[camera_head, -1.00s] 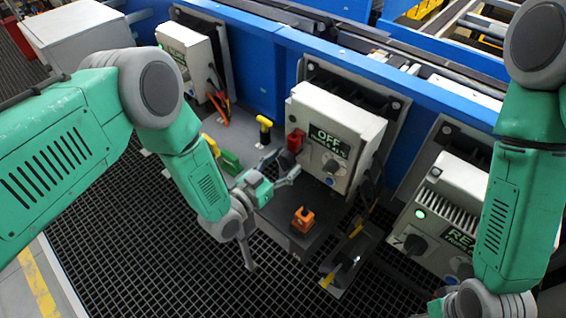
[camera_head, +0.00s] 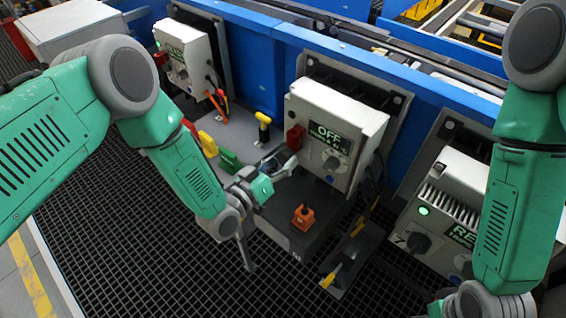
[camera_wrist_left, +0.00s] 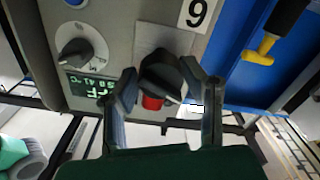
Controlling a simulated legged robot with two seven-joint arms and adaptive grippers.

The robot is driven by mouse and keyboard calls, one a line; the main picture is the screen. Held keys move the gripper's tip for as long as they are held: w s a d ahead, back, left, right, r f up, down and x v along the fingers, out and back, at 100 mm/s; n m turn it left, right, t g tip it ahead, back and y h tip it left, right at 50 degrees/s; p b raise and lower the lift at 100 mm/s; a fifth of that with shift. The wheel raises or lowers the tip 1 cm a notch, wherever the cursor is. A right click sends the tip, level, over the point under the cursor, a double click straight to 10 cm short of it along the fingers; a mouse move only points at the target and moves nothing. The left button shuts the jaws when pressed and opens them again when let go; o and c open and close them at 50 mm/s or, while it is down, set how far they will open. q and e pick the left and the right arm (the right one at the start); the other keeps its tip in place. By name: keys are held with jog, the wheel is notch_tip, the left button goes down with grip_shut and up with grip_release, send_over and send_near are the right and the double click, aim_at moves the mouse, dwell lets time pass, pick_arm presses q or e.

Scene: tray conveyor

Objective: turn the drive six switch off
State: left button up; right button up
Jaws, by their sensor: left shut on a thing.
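The drive six box (camera_head: 335,120) is the middle grey unit in the head view, with a green-lit display (camera_head: 330,137) reading OFF. In the left wrist view, where the picture is upside down, its number plate (camera_wrist_left: 198,13) reads as a 9. The black switch handle (camera_wrist_left: 162,72) is between the fingers of my left gripper (camera_wrist_left: 162,95), which is shut on it. A red part (camera_wrist_left: 152,102) shows just behind the handle. In the head view my left gripper (camera_head: 279,163) is at the box's lower left, by the red part.
An orange block (camera_head: 303,217) stands on a dark stand below the box. Similar units stand left (camera_head: 185,50) and right (camera_head: 450,205). A yellow-topped post (camera_head: 264,120) is left of the box.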

pick_arm(q)
jog(key=n+b, duration=0.2)
jog(key=n, duration=0.3)
dwell(0.5)
jog(key=o, duration=1.1)
jog(key=shift+o, duration=0.2)
jog(key=shift+s+a, duration=0.1)
jog(key=shift+a, duration=0.05)
jog(key=v, duration=1.1)
jog(key=shift+s+a, duration=0.2)
jog(key=shift+s, duration=0.1)
